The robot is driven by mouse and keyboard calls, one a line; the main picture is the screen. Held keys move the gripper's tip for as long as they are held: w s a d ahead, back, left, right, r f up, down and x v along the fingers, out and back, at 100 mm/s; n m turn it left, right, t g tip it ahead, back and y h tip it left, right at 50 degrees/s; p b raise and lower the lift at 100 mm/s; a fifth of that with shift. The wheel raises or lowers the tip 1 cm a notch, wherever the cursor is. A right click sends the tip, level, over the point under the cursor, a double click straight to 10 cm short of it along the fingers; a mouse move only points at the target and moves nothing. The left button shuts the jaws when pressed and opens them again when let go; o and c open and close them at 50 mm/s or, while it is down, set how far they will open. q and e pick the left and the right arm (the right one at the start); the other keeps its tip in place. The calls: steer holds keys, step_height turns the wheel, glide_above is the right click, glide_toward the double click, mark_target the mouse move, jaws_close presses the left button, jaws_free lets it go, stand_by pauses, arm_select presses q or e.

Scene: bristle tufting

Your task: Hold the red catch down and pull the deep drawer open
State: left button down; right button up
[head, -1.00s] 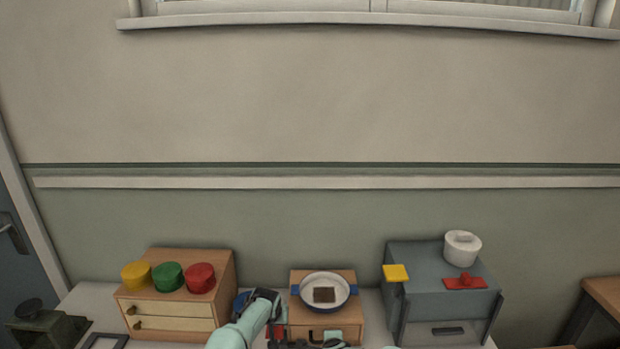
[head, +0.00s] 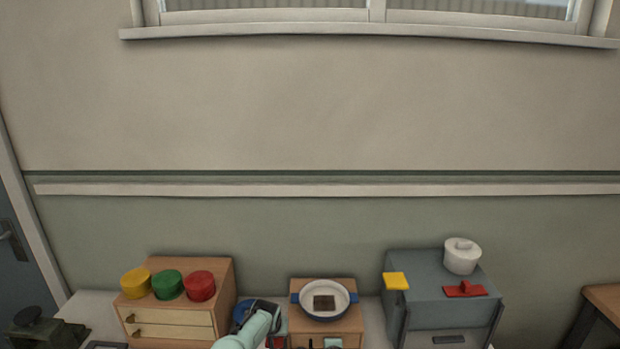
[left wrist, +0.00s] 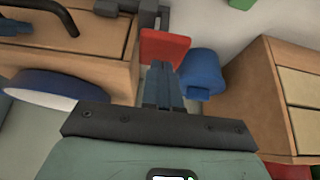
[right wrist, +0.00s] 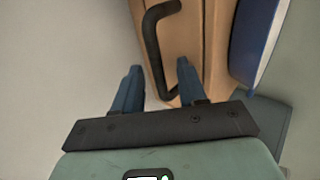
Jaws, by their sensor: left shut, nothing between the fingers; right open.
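The wooden drawer box (head: 347,328) stands in the middle with a pan on top; its front is cut off by the lower edge of the head view. The red catch (left wrist: 165,48) sits beside the box, near a dark bracket, in the left wrist view. My left gripper (left wrist: 163,70) is shut and empty, its fingertips at the catch's near edge; I cannot tell whether they touch it. My right gripper (right wrist: 158,70) is open. The black drawer handle (right wrist: 154,45) lies ahead of its fingers against the wooden front (right wrist: 190,30), not gripped.
A blue round object (left wrist: 200,75) stands close beside the left fingers. The white pan (head: 340,289) rests on the box.

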arm_select(q)
steer(key=shift+f, duration=0.15)
arm_select(e)
steer(key=shift+d+f, duration=0.1)
steer(key=shift+f, duration=0.1)
arm_select(q)
steer(key=shift+f, duration=0.75)
steer(key=shift+w+f, duration=0.1)
steer(key=shift+f, duration=0.05)
arm_select(e)
jaws_close()
steer(key=shift+s, duration=2.55)
